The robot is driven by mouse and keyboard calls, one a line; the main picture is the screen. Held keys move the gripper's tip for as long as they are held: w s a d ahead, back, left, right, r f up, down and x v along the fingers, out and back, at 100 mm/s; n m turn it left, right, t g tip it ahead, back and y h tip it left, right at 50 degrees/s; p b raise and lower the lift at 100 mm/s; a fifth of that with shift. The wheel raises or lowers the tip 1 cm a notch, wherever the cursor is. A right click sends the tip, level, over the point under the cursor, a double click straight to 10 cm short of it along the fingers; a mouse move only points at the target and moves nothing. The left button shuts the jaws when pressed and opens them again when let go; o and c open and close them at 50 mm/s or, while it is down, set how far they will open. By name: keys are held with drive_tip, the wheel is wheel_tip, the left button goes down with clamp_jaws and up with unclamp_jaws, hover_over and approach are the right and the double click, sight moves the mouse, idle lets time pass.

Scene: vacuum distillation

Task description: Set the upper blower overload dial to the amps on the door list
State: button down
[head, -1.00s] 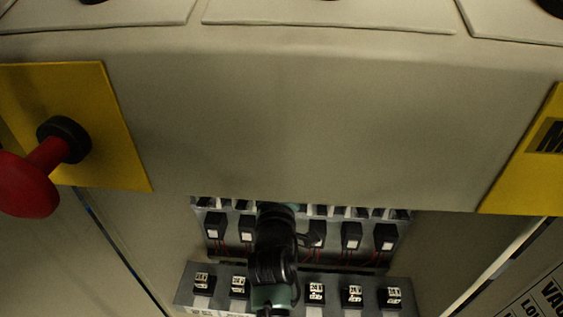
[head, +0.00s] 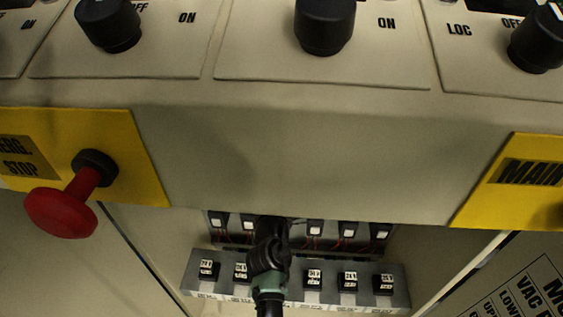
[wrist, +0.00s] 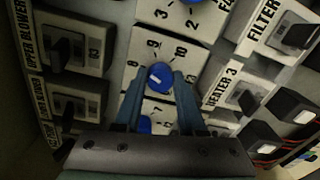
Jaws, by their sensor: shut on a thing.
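In the wrist view a blue dial (wrist: 159,76) sits on a pale scale plate with the numbers 8, 9 and 10 around it. My gripper (wrist: 158,82) is shut on this dial, one finger at each side. The dial has a small white mark, but its exact reading is unclear. The upper blower label (wrist: 28,30) is on the unit to the left, in the same row. In the head view part of the door list (head: 515,285) shows at lower right, with its amps out of frame. My arm hides the dial there.
Another blue dial (wrist: 145,125) lies just below, partly behind my gripper, and one is cut off above. Breaker units (wrist: 65,45) flank the column closely. In the head view an overhanging panel carries black knobs (head: 325,25) and a red emergency stop (head: 62,212).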

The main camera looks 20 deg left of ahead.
drive_tip(key=shift+n+p, duration=0.3)
drive_tip(key=shift+n, duration=1.6)
drive_tip(key=shift+c, duration=2.4)
unclamp_jaws()
drive_tip(key=p+v, duration=0.4)
drive_tip(key=v, duration=0.9)
